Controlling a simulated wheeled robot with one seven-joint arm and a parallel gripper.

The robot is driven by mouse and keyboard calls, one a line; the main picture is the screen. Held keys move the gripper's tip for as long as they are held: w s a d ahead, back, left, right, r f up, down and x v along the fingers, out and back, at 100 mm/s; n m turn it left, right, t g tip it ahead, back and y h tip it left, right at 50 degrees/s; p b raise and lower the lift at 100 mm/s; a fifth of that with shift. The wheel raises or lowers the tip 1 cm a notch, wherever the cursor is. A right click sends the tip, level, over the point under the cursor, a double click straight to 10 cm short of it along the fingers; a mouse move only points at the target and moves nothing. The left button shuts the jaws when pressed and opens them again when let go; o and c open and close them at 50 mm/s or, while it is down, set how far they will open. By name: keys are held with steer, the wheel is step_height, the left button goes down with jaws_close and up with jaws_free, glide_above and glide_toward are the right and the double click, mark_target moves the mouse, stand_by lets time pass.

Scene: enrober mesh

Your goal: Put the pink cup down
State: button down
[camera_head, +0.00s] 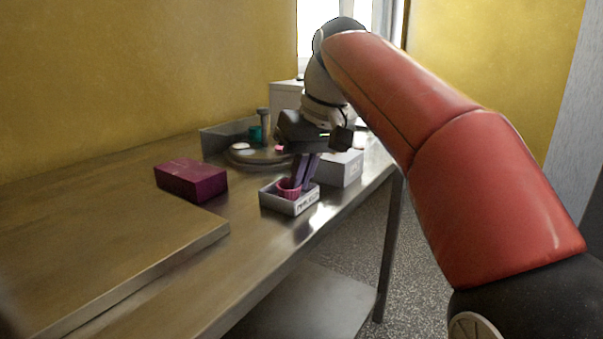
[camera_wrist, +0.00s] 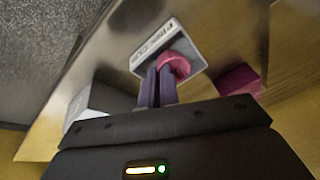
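The pink cup (camera_head: 287,189) is upright, low inside a small grey open tray (camera_head: 303,206) with a lettered label on its front wall. My gripper (camera_head: 300,181) points down into this tray, its dark fingers close together at the cup's side. In the wrist view the fingers (camera_wrist: 158,82) meet the wall of the cup (camera_wrist: 176,65) and look shut on it. The tray (camera_wrist: 193,52) shows around the cup there. I cannot tell whether the cup's base touches the tray floor.
A dark magenta box (camera_head: 192,181) stands to the left on the metal table (camera_head: 240,197). A light grey box (camera_head: 340,168) stands just behind the tray. A round turntable (camera_head: 258,157) with small items is farther back. The table's front edge is close to the tray.

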steer(key=shift+f, duration=0.25)
steer(key=c, duration=1.6)
jaws_free()
steer(key=shift+o, duration=0.2)
steer(key=shift+r, duration=0.1)
